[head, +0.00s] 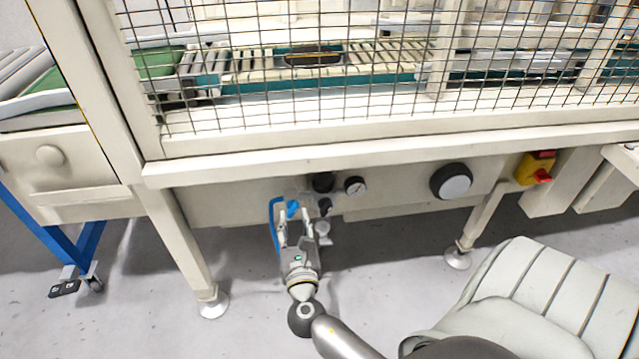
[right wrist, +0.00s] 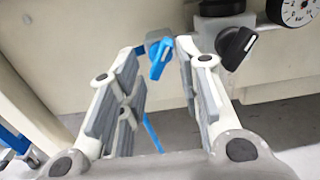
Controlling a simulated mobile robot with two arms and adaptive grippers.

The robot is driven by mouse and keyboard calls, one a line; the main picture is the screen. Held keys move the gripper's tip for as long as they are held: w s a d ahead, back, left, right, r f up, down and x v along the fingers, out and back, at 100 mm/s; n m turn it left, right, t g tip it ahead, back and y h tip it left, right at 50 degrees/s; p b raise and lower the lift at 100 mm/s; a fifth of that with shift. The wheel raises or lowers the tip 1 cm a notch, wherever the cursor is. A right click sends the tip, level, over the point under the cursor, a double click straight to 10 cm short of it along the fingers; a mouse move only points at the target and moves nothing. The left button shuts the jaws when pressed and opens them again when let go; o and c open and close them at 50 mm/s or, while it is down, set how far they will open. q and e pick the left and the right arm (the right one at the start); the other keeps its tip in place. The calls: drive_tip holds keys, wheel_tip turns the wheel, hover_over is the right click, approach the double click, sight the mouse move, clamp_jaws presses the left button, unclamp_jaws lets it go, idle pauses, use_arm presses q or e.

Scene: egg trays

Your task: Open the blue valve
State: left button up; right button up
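The blue valve (head: 292,207) is a small knob under the front edge of the caged machine. It also shows in the right wrist view (right wrist: 160,58), its handle tilted slightly. My right gripper (head: 295,224) reaches up to it and is open, one finger on each side of the knob in the right wrist view (right wrist: 162,62). Gaps show between knob and fingers there; I cannot tell how deep the knob sits between them. My left gripper is not in view.
A black knob (right wrist: 236,46) sits close right of the right finger. A pressure gauge (head: 355,186), a large round black-rimmed fitting (head: 451,181) and a yellow-red switch (head: 535,168) lie further right. A blue hose (head: 273,224) hangs at the left. Machine legs (head: 180,245) flank free floor.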

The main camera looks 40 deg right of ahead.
drive_tip(key=v, duration=0.7)
drive_tip(key=s+a+f+m+g+y+p, duration=0.2)
drive_tip(key=s+f+m+g+y+p, duration=0.1)
drive_tip(key=f, duration=0.7)
drive_tip(key=s+a+f+m+g+y+p, duration=0.2)
drive_tip(key=s+f+m+g+p, duration=0.3)
drive_tip(key=f, duration=0.6)
drive_tip(key=shift+s+f+m+y+p, duration=0.15)
drive_tip(key=shift+s+m+y+p, duration=0.45)
drive_tip(key=shift+s+m+p, duration=1.1)
drive_tip(key=shift+s+n+p, duration=0.2)
drive_tip(key=shift+n+p, duration=0.2)
drive_tip(key=shift+p, duration=0.1)
